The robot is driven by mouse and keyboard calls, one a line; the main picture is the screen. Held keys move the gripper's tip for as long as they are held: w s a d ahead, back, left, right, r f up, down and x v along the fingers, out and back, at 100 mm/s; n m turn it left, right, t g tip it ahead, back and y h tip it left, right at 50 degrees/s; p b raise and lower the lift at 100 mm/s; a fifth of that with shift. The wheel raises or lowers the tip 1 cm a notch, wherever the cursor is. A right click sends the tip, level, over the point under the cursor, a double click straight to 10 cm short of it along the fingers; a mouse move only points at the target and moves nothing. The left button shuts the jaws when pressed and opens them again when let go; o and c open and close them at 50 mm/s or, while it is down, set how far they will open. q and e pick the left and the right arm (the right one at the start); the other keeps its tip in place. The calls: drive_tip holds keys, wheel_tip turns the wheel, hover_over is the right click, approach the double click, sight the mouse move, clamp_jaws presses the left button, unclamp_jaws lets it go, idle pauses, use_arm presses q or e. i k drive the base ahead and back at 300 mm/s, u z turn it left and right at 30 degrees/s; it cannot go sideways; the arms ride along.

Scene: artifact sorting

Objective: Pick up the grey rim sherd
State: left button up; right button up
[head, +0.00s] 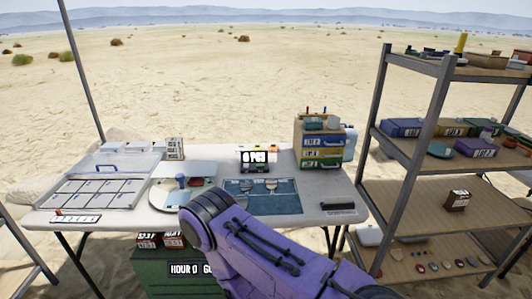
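I cannot pick out a grey rim sherd for certain. Small pieces (446,264) in brown and grey tones lie in a row on the bottom shelf at the right, too small to tell apart. A few small pale and reddish shapes (270,185) lie on the blue mat (262,205) on the table. My purple arm comes in from the bottom right and covers the table's front middle edge. No gripper fingers show on it. My other arm is not in view.
The white table (318,202) holds a compartmented tray (85,207) at left, a round white plate (163,194), a scale-like display (255,158) and stacked drawers (320,149). A metal shelf rack (417,135) stands at right. A green crate (150,270) sits below the table.

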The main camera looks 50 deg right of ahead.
sight(244, 187)
drive_tip(key=z, duration=2)
